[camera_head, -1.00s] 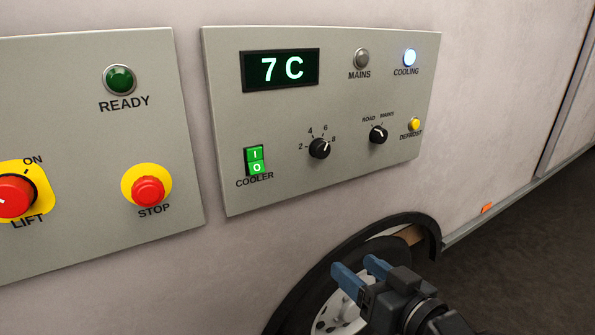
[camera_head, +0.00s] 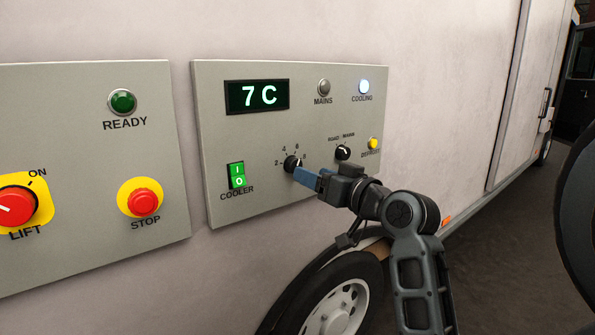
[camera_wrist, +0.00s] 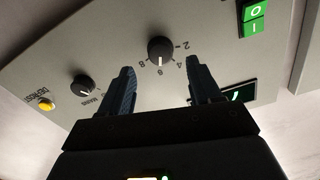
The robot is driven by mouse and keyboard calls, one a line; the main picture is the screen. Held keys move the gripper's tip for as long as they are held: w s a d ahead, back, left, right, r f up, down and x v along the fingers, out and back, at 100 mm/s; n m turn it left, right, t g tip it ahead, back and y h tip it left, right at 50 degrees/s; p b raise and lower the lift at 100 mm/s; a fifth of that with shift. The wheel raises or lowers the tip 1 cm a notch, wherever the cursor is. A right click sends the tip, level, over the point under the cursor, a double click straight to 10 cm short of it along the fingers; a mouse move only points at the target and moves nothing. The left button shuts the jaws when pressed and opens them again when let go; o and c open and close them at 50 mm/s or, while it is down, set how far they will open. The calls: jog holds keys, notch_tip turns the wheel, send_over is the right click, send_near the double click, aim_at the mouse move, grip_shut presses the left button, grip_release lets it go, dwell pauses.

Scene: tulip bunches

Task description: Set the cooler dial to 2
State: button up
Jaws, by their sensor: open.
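The cooler dial (camera_head: 292,163) is a round black knob on the grey panel, with marks 2, 4, 6 and 8 around it. It also shows in the wrist view (camera_wrist: 160,48), where the panel looks upside down; its white pointer line lies between 6 and 8. My gripper (camera_head: 302,175) has blue fingers and is open in front of the dial. In the wrist view the fingertips (camera_wrist: 160,66) lie either side of the dial's line, with the knob just beyond them. The fingers hide part of the dial's lower right in the head view.
The display (camera_head: 257,96) reads 7 C. The green cooler switch (camera_head: 236,175) is left of the dial. The road/mains knob (camera_head: 343,152) and yellow defrost button (camera_head: 373,143) are close on the right. The left panel holds a red stop button (camera_head: 143,202) and lift switch (camera_head: 15,206).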

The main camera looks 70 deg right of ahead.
aim_at(294, 165)
jog(key=shift+x, duration=2.7)
jog(key=shift+c, duration=0.4)
jog(key=c, duration=1)
jog(key=shift+o, duration=0.2)
jog(key=shift+n, duration=0.3)
jog(key=shift+s+n+b, duration=0.1)
jog(key=shift+n+b, duration=4.4)
jog(key=shift+n, duration=5.1)
jog(key=shift+r, duration=0.1)
